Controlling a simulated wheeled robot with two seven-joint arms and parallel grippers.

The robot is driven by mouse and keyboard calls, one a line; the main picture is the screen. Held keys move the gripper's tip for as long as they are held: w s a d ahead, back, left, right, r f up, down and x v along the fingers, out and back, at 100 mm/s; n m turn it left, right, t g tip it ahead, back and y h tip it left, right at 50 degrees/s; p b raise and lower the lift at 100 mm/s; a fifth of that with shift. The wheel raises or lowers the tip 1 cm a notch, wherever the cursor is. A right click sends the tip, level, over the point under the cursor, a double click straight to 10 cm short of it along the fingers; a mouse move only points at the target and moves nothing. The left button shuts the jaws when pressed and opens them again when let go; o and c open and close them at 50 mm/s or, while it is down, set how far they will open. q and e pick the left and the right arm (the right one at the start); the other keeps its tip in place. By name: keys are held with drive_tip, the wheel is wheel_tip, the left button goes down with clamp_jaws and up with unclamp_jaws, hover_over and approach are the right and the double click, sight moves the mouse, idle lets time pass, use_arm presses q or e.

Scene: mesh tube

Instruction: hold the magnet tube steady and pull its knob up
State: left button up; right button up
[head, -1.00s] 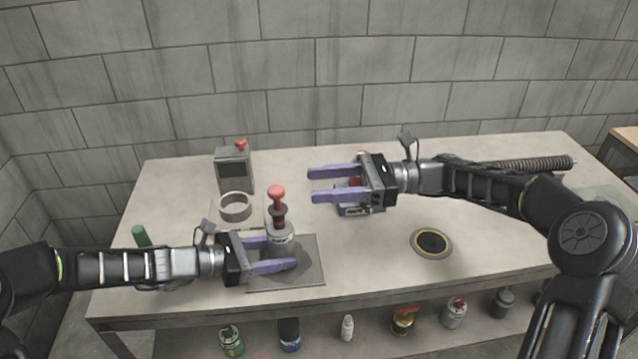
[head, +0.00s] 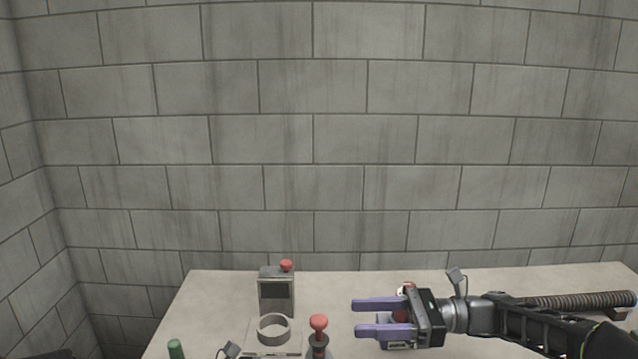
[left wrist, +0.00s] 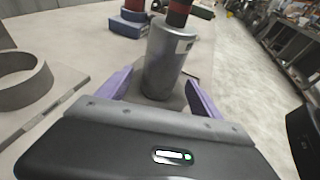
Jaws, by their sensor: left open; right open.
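The magnet tube (left wrist: 165,62) is an upright grey cylinder with a pale label, in the left wrist view. Its red knob (head: 318,322) on a dark stem shows at the bottom of the head view; the tube's body is below that picture. My left gripper (left wrist: 158,86) is open, with purple fingers on either side of the tube's lower part; contact cannot be told. In the head view only a small part of that wrist shows. My right gripper (head: 356,318) is open and empty, to the right of the knob, its fingers pointing left.
A grey box with a red button (head: 277,292) and a grey ring (head: 273,329) stand left of the knob. A blue block (left wrist: 126,24) sits beyond the tube. A ribbed rod (head: 580,300) lies behind my right arm.

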use_arm(q)
drive_tip(key=v, duration=0.9)
drive_tip(key=shift+s+a+r, duration=0.1)
drive_tip(key=shift+a, duration=0.15)
